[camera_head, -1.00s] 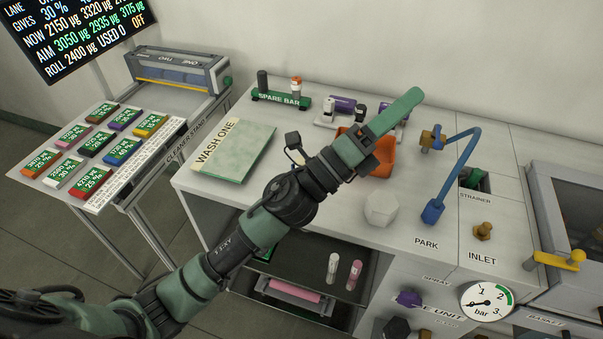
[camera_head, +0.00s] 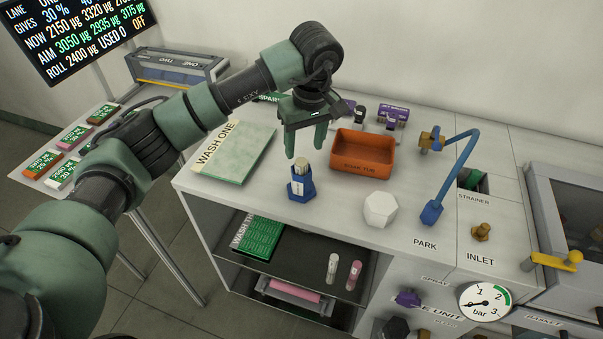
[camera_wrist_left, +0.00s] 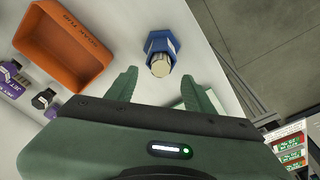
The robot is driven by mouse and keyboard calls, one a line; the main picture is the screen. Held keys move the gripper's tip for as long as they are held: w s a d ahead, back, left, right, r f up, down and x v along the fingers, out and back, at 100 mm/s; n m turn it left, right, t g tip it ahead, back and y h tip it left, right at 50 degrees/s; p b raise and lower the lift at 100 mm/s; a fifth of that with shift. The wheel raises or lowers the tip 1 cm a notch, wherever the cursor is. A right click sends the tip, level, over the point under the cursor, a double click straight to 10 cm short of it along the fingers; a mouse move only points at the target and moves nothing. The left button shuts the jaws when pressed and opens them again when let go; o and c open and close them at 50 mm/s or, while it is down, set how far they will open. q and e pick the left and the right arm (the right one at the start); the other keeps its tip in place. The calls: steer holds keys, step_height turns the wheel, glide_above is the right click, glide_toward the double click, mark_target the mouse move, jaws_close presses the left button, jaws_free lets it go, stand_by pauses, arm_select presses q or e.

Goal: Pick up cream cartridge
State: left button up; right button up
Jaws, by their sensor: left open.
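A cream cartridge (camera_head: 301,165) stands upright in a blue hexagonal holder (camera_head: 301,187) on the bench. In the left wrist view its round cream end (camera_wrist_left: 160,67) shows between the fingertips' lines, with the blue holder (camera_wrist_left: 162,42) around it. My left gripper (camera_head: 305,150) is open and empty, fingers pointing down, just above and behind the cartridge in the head view. In the left wrist view both open fingers (camera_wrist_left: 158,82) show, apart from the cartridge. My right gripper is not in view.
An orange tub (camera_head: 364,152) stands right of the holder, with a white hexagonal block (camera_head: 380,209) in front. The WASH ONE board (camera_head: 234,152) lies to the left. A blue bent pipe (camera_head: 452,178) rises at right. White (camera_head: 333,265) and pink (camera_head: 354,273) cylinders stand on the lower shelf.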

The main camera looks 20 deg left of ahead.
mark_target(301, 162)
arm_select(q)
steer(key=f+p, duration=0.1)
steer(key=f, duration=0.2)
steer(key=f+p, duration=0.1)
steer(key=shift+w+a+f+p, duration=0.25)
steer(key=shift+a+p, duration=0.1)
steer(key=shift+w+f, duration=0.1)
steer(key=shift+f, duration=0.45)
jaws_close()
